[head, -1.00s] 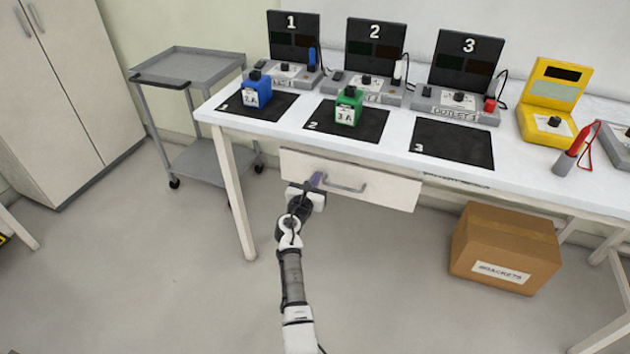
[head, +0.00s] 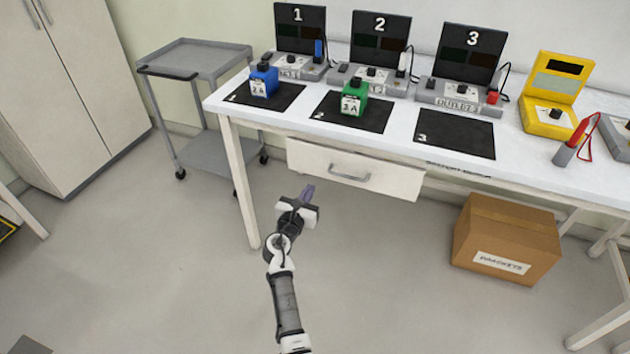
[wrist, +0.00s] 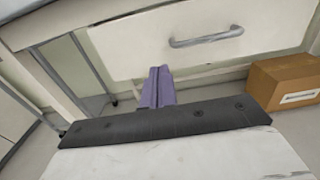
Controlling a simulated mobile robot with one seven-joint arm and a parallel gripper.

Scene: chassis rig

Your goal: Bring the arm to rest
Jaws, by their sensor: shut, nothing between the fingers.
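My gripper (head: 308,193) is in front of the workbench, below and left of the drawer handle, with open floor beneath it. In the wrist view its purple fingers (wrist: 157,88) are together with nothing between them. The drawer (head: 355,170) under the bench top looks closed in the head view. Its handle (wrist: 206,37) is apart from my fingers, beyond and to the right of them in the wrist view. My arm stretches forward from the bottom of the head view.
The white workbench (head: 560,178) carries a blue block (head: 264,80), a green block (head: 354,98), three numbered stations and a yellow tester (head: 551,95). A cardboard box (head: 506,240) stands under it at right. A grey cart (head: 215,150) stands at left. The floor around my arm is clear.

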